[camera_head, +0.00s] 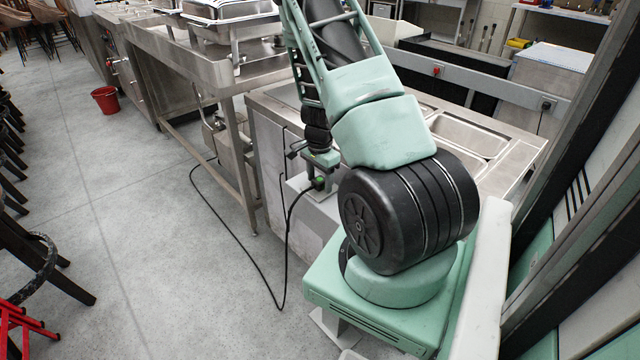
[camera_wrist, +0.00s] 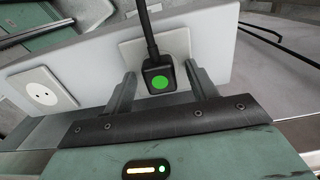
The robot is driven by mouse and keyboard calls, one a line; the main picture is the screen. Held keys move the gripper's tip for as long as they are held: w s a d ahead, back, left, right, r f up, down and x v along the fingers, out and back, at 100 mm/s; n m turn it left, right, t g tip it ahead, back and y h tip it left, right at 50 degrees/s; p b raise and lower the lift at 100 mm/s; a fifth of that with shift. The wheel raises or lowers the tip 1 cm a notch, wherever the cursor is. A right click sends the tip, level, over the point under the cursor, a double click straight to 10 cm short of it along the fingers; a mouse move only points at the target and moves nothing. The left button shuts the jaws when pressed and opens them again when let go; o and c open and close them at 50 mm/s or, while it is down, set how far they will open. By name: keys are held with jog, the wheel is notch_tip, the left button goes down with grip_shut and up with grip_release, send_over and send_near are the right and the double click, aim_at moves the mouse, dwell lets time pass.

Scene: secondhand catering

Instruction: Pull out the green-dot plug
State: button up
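The green-dot plug (camera_wrist: 159,80) is black with a bright green dot on its face. It sits at a white socket plate (camera_wrist: 181,43), and a black cable (camera_wrist: 145,28) runs from it. My gripper (camera_wrist: 160,88) is open in the wrist view, one finger on each side of the plug, with a visible gap on both sides. In the head view my gripper (camera_head: 319,172) points down at the side of the steel counter, and the plug there is mostly hidden. The cable (camera_head: 287,250) hangs down in a loop to the floor.
A second, empty socket (camera_wrist: 42,96) is on the same white panel, left of the plug in the wrist view. A steel counter (camera_head: 270,130) stands beside my arm. A red bucket (camera_head: 106,99) stands on the open grey floor at left.

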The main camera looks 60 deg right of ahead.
aim_at(320, 179)
grip_shut()
jog(key=shift+r+p, duration=2.5)
jog(key=shift+r, duration=0.55)
